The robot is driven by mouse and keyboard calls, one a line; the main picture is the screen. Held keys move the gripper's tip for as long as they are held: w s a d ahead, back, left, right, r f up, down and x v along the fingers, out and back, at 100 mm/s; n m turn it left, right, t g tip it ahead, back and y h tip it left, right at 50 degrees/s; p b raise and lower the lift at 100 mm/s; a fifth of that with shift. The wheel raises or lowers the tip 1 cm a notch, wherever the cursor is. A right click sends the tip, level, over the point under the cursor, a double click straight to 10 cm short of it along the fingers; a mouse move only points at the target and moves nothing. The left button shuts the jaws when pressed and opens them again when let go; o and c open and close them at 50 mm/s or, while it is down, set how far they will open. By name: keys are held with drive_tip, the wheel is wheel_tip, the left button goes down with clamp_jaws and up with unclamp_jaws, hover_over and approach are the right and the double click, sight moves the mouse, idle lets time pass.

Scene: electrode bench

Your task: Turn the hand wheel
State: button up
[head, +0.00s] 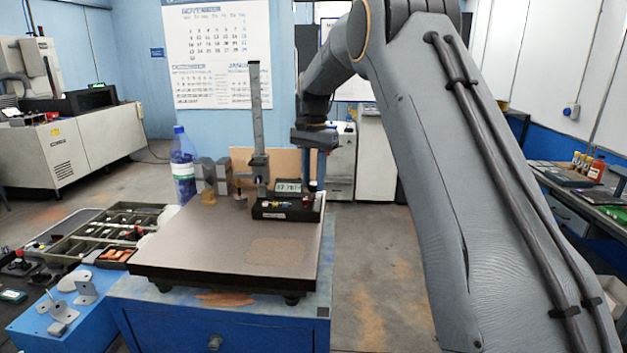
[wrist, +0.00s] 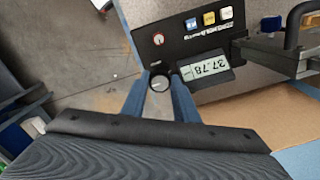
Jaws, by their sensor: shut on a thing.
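The hand wheel (wrist: 160,83) is a small dark round knob with a pale face, at the edge of a black control box (wrist: 205,50) in the wrist view. My gripper (wrist: 160,79) has its two blue fingers on either side of the wheel, shut on it. In the head view my gripper (head: 317,180) reaches down at the right end of the black box (head: 285,211), and I cannot make out the wheel there. A lit digital readout (wrist: 207,70) sits beside the wheel; its digits are hard to read for certain.
The box stands on a flat surface plate (head: 200,245) on a blue cabinet (head: 250,330). A tall metal height stand (head: 256,110) and grey blocks (head: 212,177) are left of my gripper. A water bottle (head: 183,165) stands behind. The plate's front is clear.

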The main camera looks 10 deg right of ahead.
sight(313, 184)
drive_tip(key=m, duration=0.4)
drive_tip(key=shift+w+r+m, duration=0.15)
drive_tip(key=shift+m, duration=0.15)
drive_tip(key=m, duration=0.4)
idle(0.3)
drive_tip(key=o, duration=1.1)
drive_tip(key=shift+c, duration=0.2)
drive_tip(key=shift+r+b, duration=1.45)
drive_tip(key=shift+r, duration=2.4)
drive_tip(key=shift+a, duration=0.1)
